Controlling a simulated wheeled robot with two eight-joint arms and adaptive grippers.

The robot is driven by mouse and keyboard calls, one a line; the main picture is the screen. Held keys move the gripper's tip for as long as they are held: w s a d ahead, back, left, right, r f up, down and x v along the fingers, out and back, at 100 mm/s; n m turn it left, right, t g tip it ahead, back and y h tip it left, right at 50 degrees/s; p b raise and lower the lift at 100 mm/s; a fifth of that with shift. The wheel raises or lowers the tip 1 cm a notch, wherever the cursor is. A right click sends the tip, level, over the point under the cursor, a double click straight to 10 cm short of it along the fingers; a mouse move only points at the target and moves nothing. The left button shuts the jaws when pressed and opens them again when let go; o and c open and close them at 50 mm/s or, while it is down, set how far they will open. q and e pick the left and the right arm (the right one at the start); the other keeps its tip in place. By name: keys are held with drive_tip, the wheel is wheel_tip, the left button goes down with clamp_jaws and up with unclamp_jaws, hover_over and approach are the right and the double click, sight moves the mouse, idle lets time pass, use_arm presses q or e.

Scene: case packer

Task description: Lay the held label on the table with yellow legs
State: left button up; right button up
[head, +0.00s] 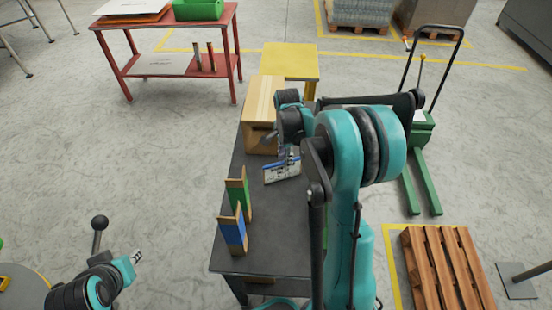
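The label (283,172) is a small whitish printed piece with a blue band along its upper edge, over the dark table's right half. My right gripper (286,154) is at its upper edge and appears shut on it; my own wrist partly hides the fingers. I cannot tell whether the label touches the tabletop. The table with yellow legs (290,60) has a yellow top and stands behind the dark table; its lower part is mostly hidden. My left gripper (137,257) is at the lower left, away from everything; its fingers are too small to read.
The dark table (262,235) carries a cardboard box (262,110), a green holder (238,198) and a blue holder (233,235). A red table (165,25) stands back left, a green pallet truck (422,135) right, a wooden pallet (445,268) lower right.

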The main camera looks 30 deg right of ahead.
sight(282, 179)
drive_tip(key=shift+m, duration=0.4)
drive_tip(key=f+b, duration=0.1)
drive_tip(key=f, duration=0.1)
drive_tip(key=f+b, duration=0.1)
drive_tip(key=f, duration=0.1)
drive_tip(key=f+b, duration=0.1)
drive_tip(key=f, duration=0.1)
drive_tip(key=shift+w+d+f, duration=0.1)
drive_tip(key=shift+w+d, duration=0.2)
drive_tip(key=shift+w, duration=0.05)
drive_tip(key=f+b, duration=0.1)
drive_tip(key=f, duration=0.2)
drive_tip(key=f+b, duration=0.1)
drive_tip(key=shift+w+a+f+b, duration=0.25)
drive_tip(key=shift+w+f+b, duration=0.1)
drive_tip(key=shift+w+f, duration=0.05)
drive_tip(key=shift+r, duration=0.15)
clamp_jaws()
